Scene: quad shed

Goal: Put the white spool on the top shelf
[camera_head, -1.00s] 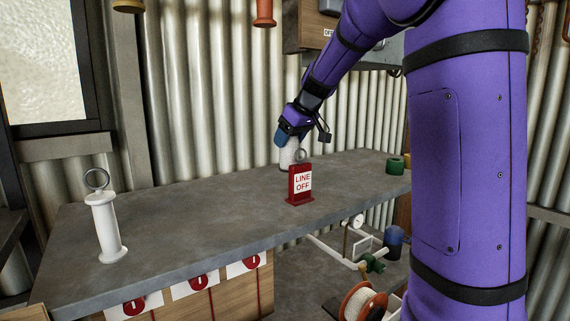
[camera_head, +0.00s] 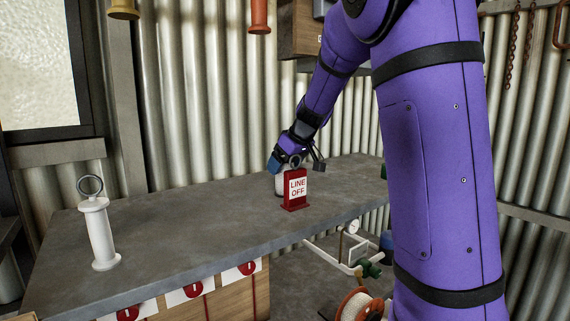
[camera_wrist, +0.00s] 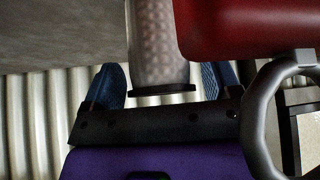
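A white spool (camera_head: 100,235) with flanged ends and a metal ring on top stands upright at the left end of the grey bench (camera_head: 170,250). My gripper (camera_head: 280,170) is far to its right, pointing down behind the red LINE OFF sign (camera_head: 295,190). A pale cylinder (camera_head: 280,187) stands there, partly hidden by the sign. In the wrist view the dimpled pale cylinder (camera_wrist: 160,45) lies between my blue fingers (camera_wrist: 163,85), with a narrow gap at the right finger. I see no clear grip. I cannot tell which surface is the top shelf.
The red sign (camera_wrist: 245,25) and a metal ring (camera_wrist: 255,110) are close to my gripper's right in the wrist view. Yellow (camera_head: 124,9) and orange (camera_head: 260,15) pieces show at the top edge. A wooden cabinet (camera_head: 297,30) hangs on the wall. The bench middle is clear.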

